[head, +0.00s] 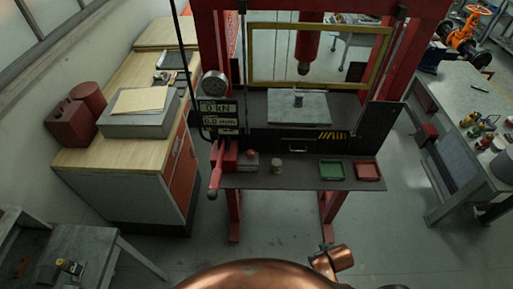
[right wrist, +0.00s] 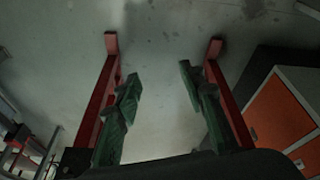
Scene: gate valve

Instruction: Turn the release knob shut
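A red press (head: 218,60) stands ahead in the head view. A red hand pump (head: 228,157) with a red lever (head: 214,180) sits at the left end of its front shelf. A small grey-and-red block (head: 250,159) is beside the pump. The release knob is too small to make out for certain. In the right wrist view my right gripper (right wrist: 160,73) has two green fingers, held wide apart with nothing between them. Bare floor and red legs of the press show beyond them. Neither gripper shows in the head view.
A dial gauge (head: 214,84) and a display (head: 217,114) hang above the pump. A wooden-topped cabinet (head: 130,161) stands left, a workbench (head: 455,105) right.

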